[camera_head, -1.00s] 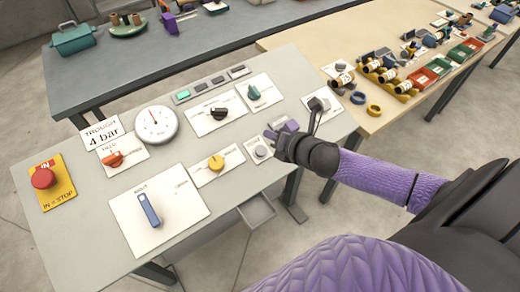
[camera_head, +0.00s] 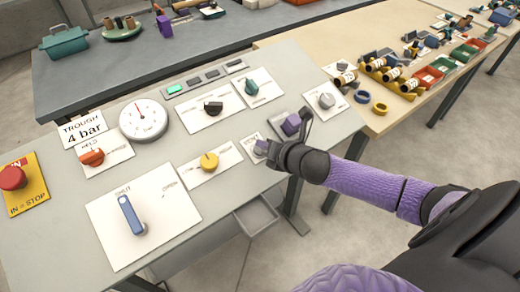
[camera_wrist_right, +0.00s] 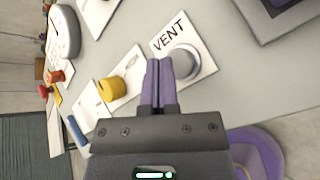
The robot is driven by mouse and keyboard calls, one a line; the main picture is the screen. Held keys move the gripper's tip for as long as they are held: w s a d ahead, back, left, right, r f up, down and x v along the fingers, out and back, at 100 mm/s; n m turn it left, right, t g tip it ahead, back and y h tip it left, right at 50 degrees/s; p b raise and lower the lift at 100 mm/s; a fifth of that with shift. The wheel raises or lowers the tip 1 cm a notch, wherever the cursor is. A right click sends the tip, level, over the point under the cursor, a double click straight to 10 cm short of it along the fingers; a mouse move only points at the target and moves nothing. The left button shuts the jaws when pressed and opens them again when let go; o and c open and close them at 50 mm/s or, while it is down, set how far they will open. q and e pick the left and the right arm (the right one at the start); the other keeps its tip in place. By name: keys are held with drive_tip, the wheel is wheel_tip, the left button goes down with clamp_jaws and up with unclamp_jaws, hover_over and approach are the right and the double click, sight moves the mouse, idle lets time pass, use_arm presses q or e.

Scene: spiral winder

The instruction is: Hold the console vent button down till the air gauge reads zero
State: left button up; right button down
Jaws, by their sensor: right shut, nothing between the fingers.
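The vent button is a grey round knob (camera_wrist_right: 184,63) on a white plate marked VENT, clear in the right wrist view. In the head view its plate (camera_head: 249,136) shows, and my fingers hide most of the button. My right gripper (camera_head: 262,147) is shut and empty. In the right wrist view its purple fingertips (camera_wrist_right: 159,67) are right beside the button and overlap its edge; I cannot tell whether they press it. The air gauge (camera_head: 143,119) is a round white dial with its needle pointing up, near a "TROUGH 4 bar" card (camera_head: 81,129). My left gripper is not in view.
On the grey console (camera_head: 60,215) are a yellow knob (camera_head: 209,161), a black knob (camera_head: 213,107), a blue SHUT lever (camera_head: 131,215), an orange knob (camera_head: 92,156) and a red stop button (camera_head: 13,177).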

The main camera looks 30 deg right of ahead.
idle(0.3)
idle(0.4)
idle(0.9)
drive_tip(key=shift+f, duration=0.15)
drive_tip(key=shift+w+f, duration=0.1)
drive_tip(key=shift+f, duration=0.1)
